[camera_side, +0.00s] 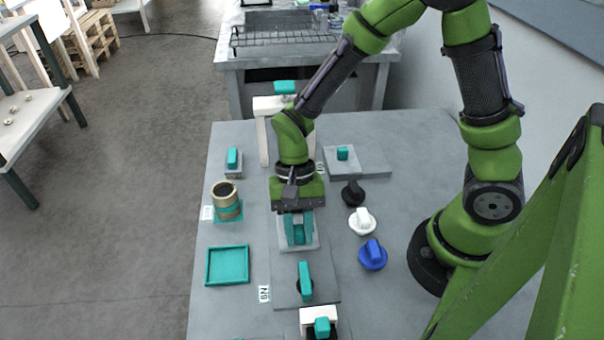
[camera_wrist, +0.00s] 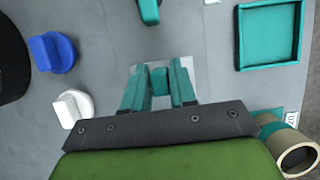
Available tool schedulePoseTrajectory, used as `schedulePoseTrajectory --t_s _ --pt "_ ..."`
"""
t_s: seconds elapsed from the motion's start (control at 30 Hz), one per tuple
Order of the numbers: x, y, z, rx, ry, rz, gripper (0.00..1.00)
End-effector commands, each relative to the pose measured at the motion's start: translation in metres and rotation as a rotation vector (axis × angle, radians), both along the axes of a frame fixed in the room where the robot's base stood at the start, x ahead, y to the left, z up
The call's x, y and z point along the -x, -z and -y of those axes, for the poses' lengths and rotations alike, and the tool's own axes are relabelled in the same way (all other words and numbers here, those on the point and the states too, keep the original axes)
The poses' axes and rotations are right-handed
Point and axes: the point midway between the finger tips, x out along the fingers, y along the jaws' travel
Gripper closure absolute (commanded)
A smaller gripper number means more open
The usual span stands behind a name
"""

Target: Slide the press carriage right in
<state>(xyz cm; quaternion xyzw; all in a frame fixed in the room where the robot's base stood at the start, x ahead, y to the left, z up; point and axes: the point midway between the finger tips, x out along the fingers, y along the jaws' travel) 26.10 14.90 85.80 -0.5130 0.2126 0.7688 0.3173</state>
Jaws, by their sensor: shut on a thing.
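The press carriage (camera_side: 312,243) is a light grey plate with an upright teal block on it, seen in the side view in the middle of the table. It lies on a long darker grey base plate (camera_side: 325,285). My gripper (camera_side: 298,232) points down over it, its teal fingers shut on the teal block. In the wrist view, the block (camera_wrist: 160,80) stands between the fingers (camera_wrist: 160,74), and the pale carriage plate (camera_wrist: 190,73) shows around them. A white frame with a teal top (camera_side: 264,128), perhaps the press, stands behind my gripper and is partly hidden by my arm.
A teal lever (camera_side: 305,278) stands in front of the carriage. Black, white (camera_side: 362,221) and blue (camera_side: 373,254) knobs are to the right. A cup (camera_side: 226,204) and a teal tray (camera_side: 208,266) are to the left. Another white frame (camera_side: 311,314) is at the front.

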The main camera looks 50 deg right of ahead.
Motion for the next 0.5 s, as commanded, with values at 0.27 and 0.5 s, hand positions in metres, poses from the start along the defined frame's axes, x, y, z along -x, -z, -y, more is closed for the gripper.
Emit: schedulePoseTrajectory --t_s 0.27,0.5 --pt "-0.051 0.0 0.05 0.0 0.01 0.005 1.0" --pt "-0.078 -0.001 0.077 0.0 0.004 0.006 1.0"
